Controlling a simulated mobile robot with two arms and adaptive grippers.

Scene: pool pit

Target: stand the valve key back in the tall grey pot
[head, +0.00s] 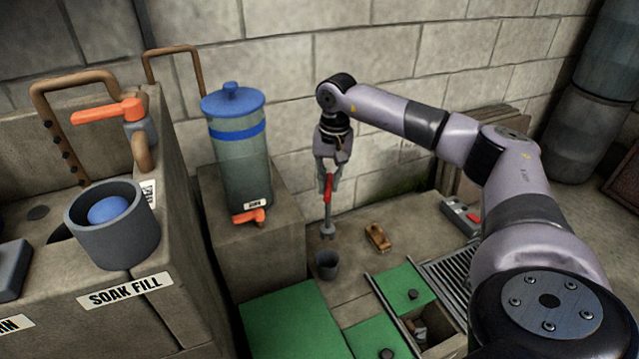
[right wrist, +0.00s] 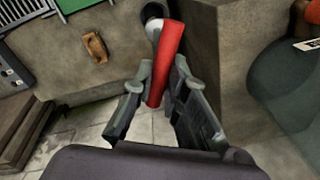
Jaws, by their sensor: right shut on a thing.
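The valve key (head: 327,190) has a red handle and a grey shaft with a wider grey foot, and hangs about upright. My right gripper (head: 328,163) is shut on its red upper part, and the red handle (right wrist: 168,60) also shows between the fingers in the right wrist view. A dark grey pot (head: 326,266) stands on the ledge, and the key's foot appears just above its rim, apart from it. In the right wrist view the pot (right wrist: 152,10) is partly hidden behind the key's foot. My left gripper is not in view.
A blue-lidded tank (head: 238,150) with an orange tap stands left of the key. A brown block (head: 378,237) lies right of the pot. Green panels (head: 290,320) and a grating lie in front. A wider grey cup (head: 112,235) with a blue ball stands on the left counter.

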